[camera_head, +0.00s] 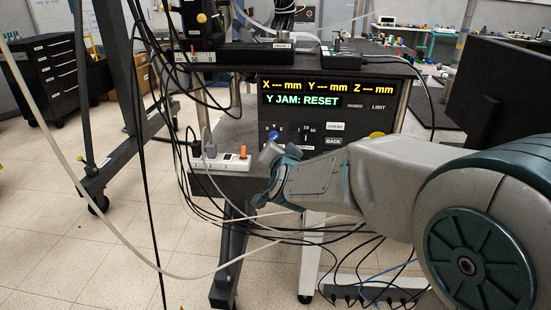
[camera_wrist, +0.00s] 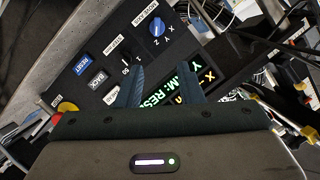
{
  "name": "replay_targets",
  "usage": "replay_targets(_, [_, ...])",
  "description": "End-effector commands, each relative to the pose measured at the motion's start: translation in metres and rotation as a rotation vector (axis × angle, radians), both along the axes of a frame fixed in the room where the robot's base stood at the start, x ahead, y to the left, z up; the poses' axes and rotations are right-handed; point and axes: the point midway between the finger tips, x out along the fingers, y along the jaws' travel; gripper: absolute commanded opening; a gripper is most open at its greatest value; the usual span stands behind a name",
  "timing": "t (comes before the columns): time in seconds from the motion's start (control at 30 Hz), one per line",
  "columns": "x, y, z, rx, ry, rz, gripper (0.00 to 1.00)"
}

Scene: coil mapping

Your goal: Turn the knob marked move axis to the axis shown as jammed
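The display (camera_head: 313,94) reads "Y JAM: RESET" in green, with X, Y and Z in mm in yellow above it. The blue move axis knob (camera_head: 273,136) is at the panel's lower left, with axis letters around it. In the wrist view the knob (camera_wrist: 157,25) is ahead of my fingers at the upper middle, with X and Z readable beside it. Its pointer is too small to read. My gripper (camera_wrist: 160,91) is open and empty, its two fingers apart, and not touching the knob. In the head view my gripper (camera_head: 270,160) is just below the knob.
A second dial (camera_head: 305,136) marked 1, 10, 50 is right of the knob, beside the AHEAD (camera_head: 335,127) and BACK (camera_head: 334,141) buttons. A white power strip (camera_head: 222,162) with plugs stands left of my gripper. Cables hang below.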

Motion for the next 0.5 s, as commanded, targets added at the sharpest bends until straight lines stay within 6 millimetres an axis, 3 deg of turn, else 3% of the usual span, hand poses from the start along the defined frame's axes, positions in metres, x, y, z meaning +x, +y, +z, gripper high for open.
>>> replay_targets(0.03, [0.008, 0.011, -0.027, 0.027, -0.04, -0.03, 0.34])
replay_targets(0.1, [0.017, 0.019, -0.038, 0.063, -0.099, -0.081, 0.34])
replay_targets(0.3, [0.027, 0.03, -0.055, 0.124, -0.211, -0.181, 0.34])
replay_targets(0.5, [0.036, 0.031, -0.056, 0.138, -0.242, -0.21, 0.34])
